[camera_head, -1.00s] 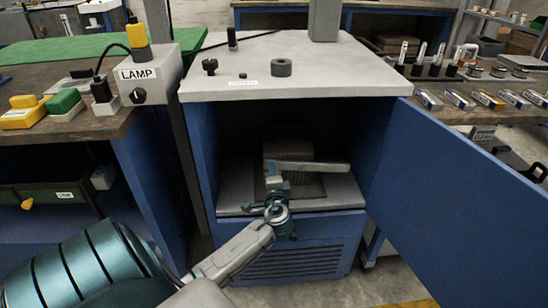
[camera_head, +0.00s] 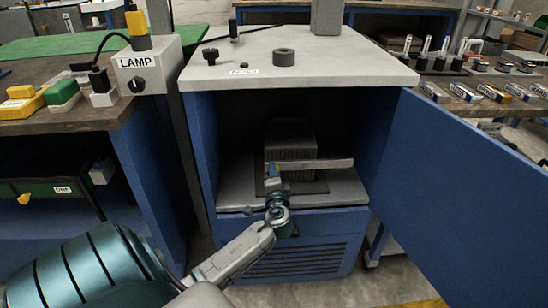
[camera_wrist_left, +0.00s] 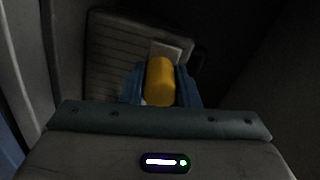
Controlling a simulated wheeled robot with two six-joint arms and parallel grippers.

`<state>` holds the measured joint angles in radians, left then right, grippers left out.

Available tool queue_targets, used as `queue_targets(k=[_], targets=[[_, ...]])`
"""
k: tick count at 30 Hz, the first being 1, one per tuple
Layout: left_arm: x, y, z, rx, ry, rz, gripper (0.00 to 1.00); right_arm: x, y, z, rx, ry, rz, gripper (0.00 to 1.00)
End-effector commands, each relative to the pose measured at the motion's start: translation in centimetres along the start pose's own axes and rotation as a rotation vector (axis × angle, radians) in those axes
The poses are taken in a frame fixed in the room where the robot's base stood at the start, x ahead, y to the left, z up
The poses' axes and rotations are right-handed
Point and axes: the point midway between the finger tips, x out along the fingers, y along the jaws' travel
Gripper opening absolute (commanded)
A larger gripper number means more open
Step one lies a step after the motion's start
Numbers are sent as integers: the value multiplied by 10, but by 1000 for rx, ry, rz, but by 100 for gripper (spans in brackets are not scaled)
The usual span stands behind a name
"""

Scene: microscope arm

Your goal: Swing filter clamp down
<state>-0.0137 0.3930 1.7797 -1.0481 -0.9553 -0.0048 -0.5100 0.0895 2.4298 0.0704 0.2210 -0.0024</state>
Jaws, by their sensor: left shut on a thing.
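The filter clamp (camera_head: 318,164) is a long pale grey bar inside the open blue cabinet. It lies across the front of a grey ribbed box (camera_head: 292,138), nearly level in the head view. My left gripper (camera_head: 274,178) is at the bar's left end, inside the opening. In the left wrist view the gripper (camera_wrist_left: 160,85) is shut on a yellow cylindrical handle (camera_wrist_left: 160,80), with a blue jaw on each side. Only a speck of yellow shows in the head view. The ribbed box also shows, dim, in the wrist view (camera_wrist_left: 112,60). My right gripper is out of view.
The blue cabinet door (camera_head: 455,190) stands open at the right. The cabinet's left wall (camera_head: 203,145) is close to my left arm. A lamp box (camera_head: 145,68) stands at the left.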

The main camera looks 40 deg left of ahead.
Motion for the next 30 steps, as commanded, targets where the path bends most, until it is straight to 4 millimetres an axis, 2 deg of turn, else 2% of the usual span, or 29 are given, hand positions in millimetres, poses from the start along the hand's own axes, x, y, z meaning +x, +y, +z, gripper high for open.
queue_targets(k=[1,8,9,12,23,26,30], targets=[[-1,5,2,0,-2,8,0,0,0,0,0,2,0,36],[-2,6,2,0,-2,11,0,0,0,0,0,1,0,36],[-2,6,2,0,-2,11,30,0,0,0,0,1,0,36],[-1,6,2,0,-3,10,50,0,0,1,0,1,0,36],[-5,4,1,0,-1,7,50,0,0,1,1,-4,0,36],[-18,4,1,0,-1,8,50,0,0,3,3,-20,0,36],[-46,4,1,-2,-2,10,50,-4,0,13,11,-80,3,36]])
